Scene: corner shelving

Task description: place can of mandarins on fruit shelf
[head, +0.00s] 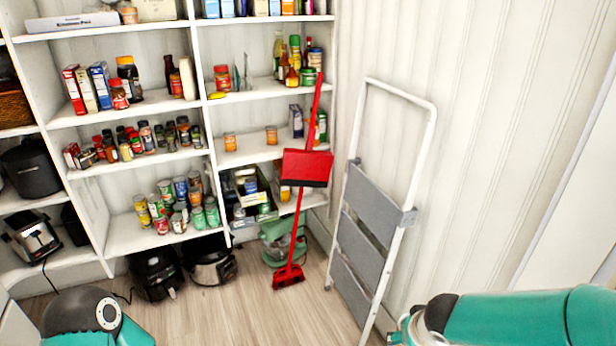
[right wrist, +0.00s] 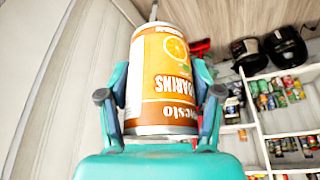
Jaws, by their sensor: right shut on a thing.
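My right gripper (right wrist: 163,98) is shut on the can of mandarins (right wrist: 165,75), with its fingers on both sides of it. The can has an orange and white label with an orange fruit on it, and its lettering appears upside down in the right wrist view. In the head view only part of my right arm shows at the bottom right, and the can is not clearly seen there. A middle shelf (head: 250,152) holds two small orange-labelled containers (head: 230,141) and (head: 272,135), spaced apart. My left arm shows at the bottom left, but its gripper is out of view.
A white stepladder (head: 372,240) leans against the right wall. A red broom and dustpan (head: 306,167) stand in front of the right shelves. Several cans (head: 180,205) fill a lower left shelf. Black appliances (head: 155,270) and a green mixer (head: 283,240) stand low down.

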